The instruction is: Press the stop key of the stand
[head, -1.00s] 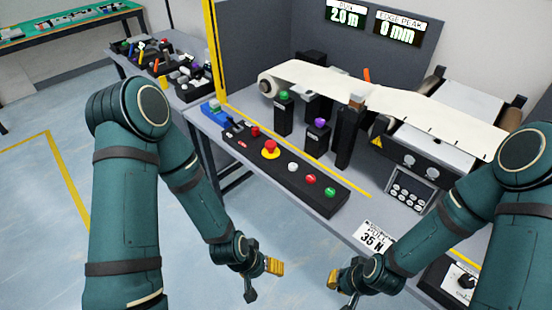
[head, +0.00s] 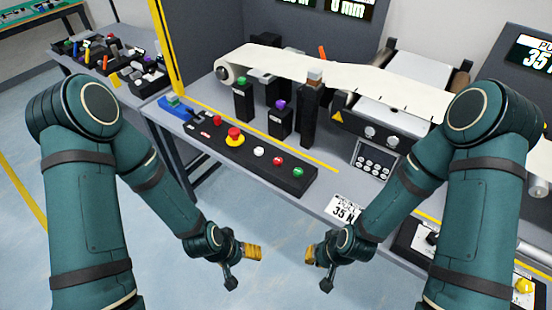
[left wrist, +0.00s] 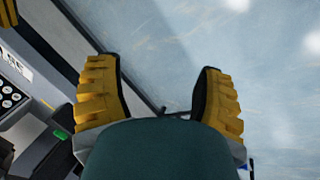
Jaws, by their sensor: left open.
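A black button panel (head: 201,140) lies along the front of the bench in the head view. It carries a red mushroom button on a yellow base (head: 234,136), a white button (head: 258,152), a small red button (head: 278,160) and a green button (head: 298,172). I cannot read which is labelled stop. My left gripper (head: 244,267) hangs in front of and below the bench edge, touching nothing. Its ribbed yellow fingers are wide apart and empty in the left wrist view (left wrist: 158,68). My right gripper (head: 316,267) hangs nearby, its opening unclear.
A paper web (head: 290,70) runs over the stand behind the panel, with dark posts (head: 311,115) before it. A keypad box (head: 374,161) stands right of the panel. Open floor (head: 170,255) lies in front.

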